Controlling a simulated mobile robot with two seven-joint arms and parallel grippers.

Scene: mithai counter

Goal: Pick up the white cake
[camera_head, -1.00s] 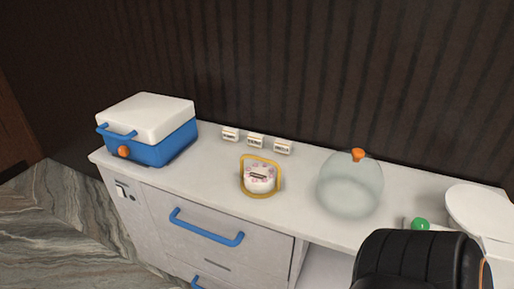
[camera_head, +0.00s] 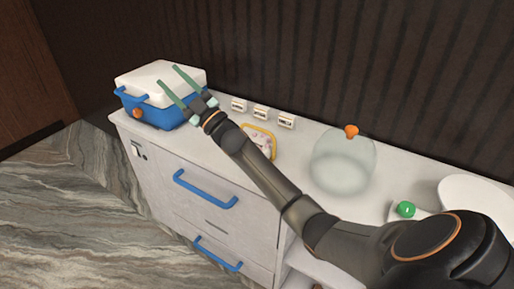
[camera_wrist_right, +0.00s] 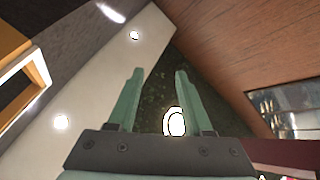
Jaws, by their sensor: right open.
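The white cake (camera_head: 258,146) stands on the counter inside a yellow, handle-like frame (camera_head: 272,137), in the head view. My right forearm covers part of the cake and its front. My right gripper (camera_head: 168,75) is open and empty, its green fingers raised in front of the cooler lid, up and left of the cake. The right wrist view shows both fingers (camera_wrist_right: 159,72) spread, with the ceiling and walls behind them and no cake. My left gripper is not in view.
A blue and white cooler (camera_head: 150,117) stands at the counter's left end. Several small label blocks (camera_head: 261,114) line the back. A glass dome with an orange knob (camera_head: 343,165) and a green knob (camera_head: 406,209) are to the right. Blue drawer handles (camera_head: 206,188) are on the front.

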